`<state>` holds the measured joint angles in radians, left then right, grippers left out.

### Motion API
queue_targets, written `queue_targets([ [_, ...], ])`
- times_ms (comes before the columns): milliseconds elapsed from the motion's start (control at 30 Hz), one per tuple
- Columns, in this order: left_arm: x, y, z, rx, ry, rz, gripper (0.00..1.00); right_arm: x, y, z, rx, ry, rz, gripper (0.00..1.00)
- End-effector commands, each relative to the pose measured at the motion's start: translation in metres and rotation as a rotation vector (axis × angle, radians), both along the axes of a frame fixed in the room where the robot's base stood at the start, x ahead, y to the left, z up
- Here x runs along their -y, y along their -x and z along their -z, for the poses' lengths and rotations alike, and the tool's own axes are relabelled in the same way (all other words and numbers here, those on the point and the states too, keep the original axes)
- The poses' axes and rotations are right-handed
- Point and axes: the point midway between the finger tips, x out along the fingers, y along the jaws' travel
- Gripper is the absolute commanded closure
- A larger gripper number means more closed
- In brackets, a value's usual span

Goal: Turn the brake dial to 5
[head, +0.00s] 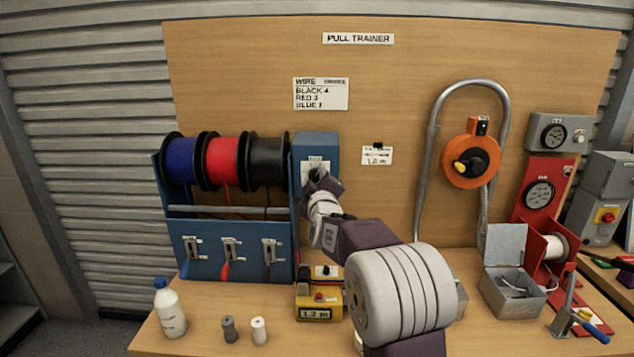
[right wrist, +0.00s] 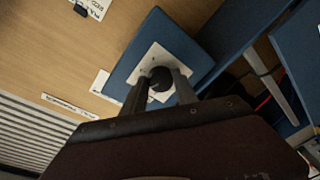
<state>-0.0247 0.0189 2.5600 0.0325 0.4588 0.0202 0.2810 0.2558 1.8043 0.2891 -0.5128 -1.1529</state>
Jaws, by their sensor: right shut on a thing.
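The brake dial (right wrist: 160,77) is a dark round knob on a white plate (right wrist: 146,64) on the blue box (right wrist: 178,38). In the head view the blue box (head: 318,144) stands at the right end of the spool rack. My right gripper (head: 317,176) reaches up to the plate from the front. In the right wrist view my right gripper (right wrist: 158,86) has one finger on each side of the knob and is shut on it. The fingers hide part of the dial's marks, and the number it points at cannot be read. My left gripper is not in view.
The rack holds blue (head: 181,161), red (head: 220,160) and black (head: 268,158) wire spools. A card (head: 321,94) lists black 4 and red 3; its last line is unclear. A yellow meter (head: 318,305) sits below my arm. A white bottle (head: 169,308) stands at front left.

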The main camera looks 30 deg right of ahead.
Motion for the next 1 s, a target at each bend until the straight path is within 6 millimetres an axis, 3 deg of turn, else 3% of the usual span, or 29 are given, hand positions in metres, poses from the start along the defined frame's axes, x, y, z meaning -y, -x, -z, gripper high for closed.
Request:
queue_targets([
  [500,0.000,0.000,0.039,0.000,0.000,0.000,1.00,-0.002,-0.001,0.007,0.207,-0.342,-0.001,1.00],
  [1000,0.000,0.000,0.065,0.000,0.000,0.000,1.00,-0.003,-0.002,0.008,0.456,-0.749,0.000,1.00],
])
